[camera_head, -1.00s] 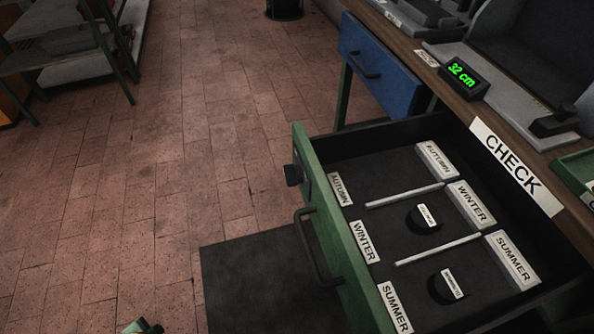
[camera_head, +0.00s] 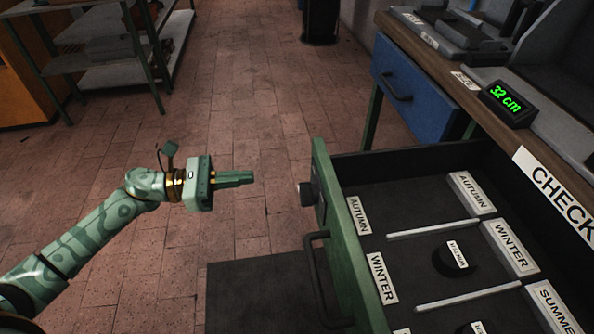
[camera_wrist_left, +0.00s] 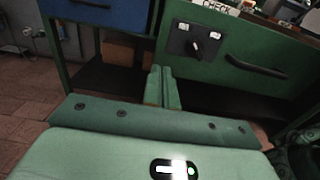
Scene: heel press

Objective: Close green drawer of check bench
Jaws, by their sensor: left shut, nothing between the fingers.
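The green drawer (camera_head: 343,235) of the check bench stands pulled out, its open inside facing up. My right gripper is out of view.
Inside the drawer are AUTUMN, WINTER and SUMMER labels, light dividers and a black round piece (camera_head: 455,257). A blue drawer (camera_head: 412,92) sits beyond, under the bench top with a 32 cm display (camera_head: 509,103). The brick floor at left is open; a shelf rack (camera_head: 110,62) stands behind.

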